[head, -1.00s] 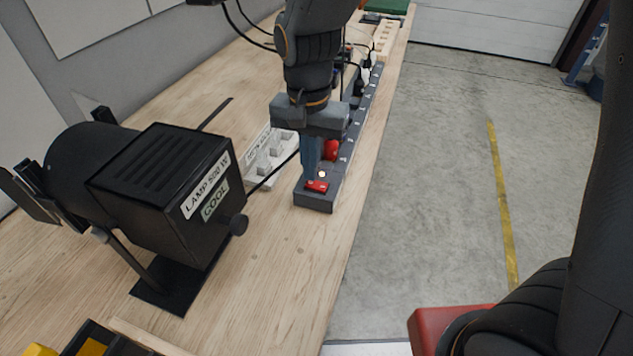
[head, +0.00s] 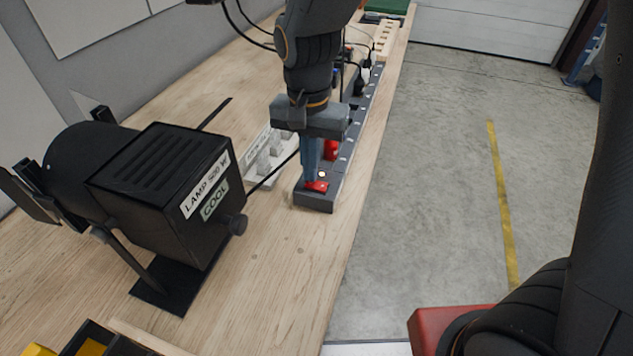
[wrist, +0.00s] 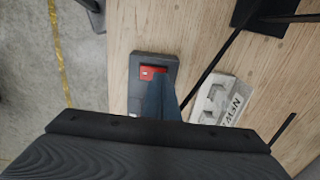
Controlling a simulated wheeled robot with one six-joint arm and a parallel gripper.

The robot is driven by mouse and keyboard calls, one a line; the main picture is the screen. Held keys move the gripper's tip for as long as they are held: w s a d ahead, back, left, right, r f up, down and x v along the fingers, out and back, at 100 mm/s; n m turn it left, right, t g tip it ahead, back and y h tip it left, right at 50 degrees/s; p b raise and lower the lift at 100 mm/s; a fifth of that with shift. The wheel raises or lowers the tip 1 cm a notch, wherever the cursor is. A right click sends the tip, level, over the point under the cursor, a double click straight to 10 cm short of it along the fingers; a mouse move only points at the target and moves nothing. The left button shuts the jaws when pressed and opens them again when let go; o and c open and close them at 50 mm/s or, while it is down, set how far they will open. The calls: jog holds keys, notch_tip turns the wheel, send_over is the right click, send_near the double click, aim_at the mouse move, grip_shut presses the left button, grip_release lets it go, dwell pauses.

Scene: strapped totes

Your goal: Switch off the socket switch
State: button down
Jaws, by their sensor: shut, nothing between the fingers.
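The red socket switch (head: 317,186) sits at the near end of a long dark grey socket strip (head: 314,203) on the bench. A small round light glows pale beside it. My gripper (head: 311,183) points down over this end of the strip, its blue-grey fingers closed together with nothing between them. The fingertips are at the switch and cover its left part in the head view; whether they press on it I cannot tell. In the wrist view the red switch (wrist: 149,72) shows beside the fingers (wrist: 157,84), which hide part of the strip.
A black lamp (head: 165,185) labelled "LAMP 500 W" and "COOL" stands on the bench at left. A white block with raised parts (head: 268,163) lies left of the strip. A red plug (head: 331,150) sits farther along it. Black cables cross the bench. Bare wood lies in front.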

jog(key=shift+f, duration=0.55)
dwell(0.4)
notch_tip(320, 180, up, 7)
jog(key=p, duration=0.6)
dwell(0.5)
jog(key=s+d+f+n+b, duration=0.2)
jog(key=d+f+b, duration=0.1)
jog(key=d, duration=0.7)
jog(key=s+d+f+n+t+b, duration=0.1)
jog(key=s+d+f+b, duration=0.1)
jog(key=d, duration=0.8)
jog(key=shift+s+f+n+b, duration=0.2)
jog(key=shift+f+n+b, duration=0.2)
jog(key=shift+f+b, duration=0.3)
